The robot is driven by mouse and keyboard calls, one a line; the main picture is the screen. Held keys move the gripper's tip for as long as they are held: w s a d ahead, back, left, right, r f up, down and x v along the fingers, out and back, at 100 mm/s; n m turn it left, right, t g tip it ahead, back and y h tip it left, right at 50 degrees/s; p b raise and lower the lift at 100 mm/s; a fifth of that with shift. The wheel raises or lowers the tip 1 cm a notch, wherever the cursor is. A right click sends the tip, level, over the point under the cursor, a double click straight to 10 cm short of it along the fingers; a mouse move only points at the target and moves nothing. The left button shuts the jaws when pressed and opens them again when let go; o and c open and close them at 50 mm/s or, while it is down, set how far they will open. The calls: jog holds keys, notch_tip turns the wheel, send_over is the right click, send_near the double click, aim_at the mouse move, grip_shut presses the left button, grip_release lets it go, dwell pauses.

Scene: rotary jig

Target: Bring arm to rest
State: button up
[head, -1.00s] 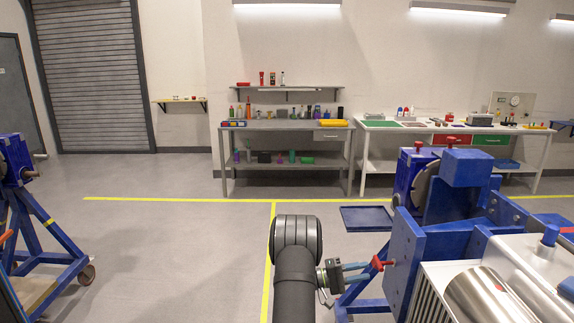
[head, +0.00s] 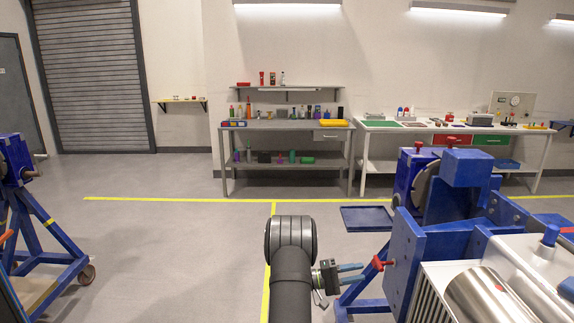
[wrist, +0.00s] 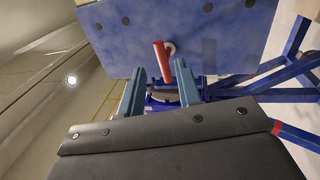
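My arm (head: 290,285) reaches out from the bottom middle of the head view, its dark, rounded joint over the floor. My gripper (head: 363,272) points right toward the blue jig (head: 428,250), with its two blue-grey fingers apart. In the wrist view my gripper (wrist: 160,64) is open, with nothing held between the fingers. A red handle (head: 381,263) on the jig lies just beyond the fingertips, and it also shows between them in the wrist view (wrist: 160,58). The fingers appear apart from the handle, with a small gap in the head view.
The jig carries a metal engine-like unit (head: 480,296) at the right. A blue tray (head: 367,218) is behind my gripper. A blue wheeled stand (head: 50,250) is at the far left. Benches (head: 285,127) line the back wall. The floor left of my arm is clear.

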aim_at(379, 266)
jog(key=d, duration=0.3)
jog(key=d+r, duration=0.1)
jog(key=d, duration=0.4)
jog(key=shift+d+r, duration=0.3)
jog(key=shift+r, duration=0.1)
jog(key=shift+w+a+n, duration=0.1)
jog(key=shift+a+n, duration=0.1)
jog(key=shift+n, duration=0.4)
jog(key=shift+r+n+t, duration=0.15)
jog(key=shift+n+t, duration=0.1)
jog(key=shift+n, duration=0.5)
jog(key=shift+r+n+t, duration=0.15)
jog(key=shift+n+t, duration=0.1)
jog(key=shift+n, duration=0.5)
jog(key=m, duration=0.3)
jog(key=shift+f+g, duration=0.3)
jog(key=shift+a+f+m, duration=0.1)
jog(key=shift+a+m, duration=0.15)
jog(key=shift+m, duration=0.25)
jog(key=a+f, duration=0.2)
jog(key=a, duration=1.1)
jog(key=shift+a+f, duration=0.35)
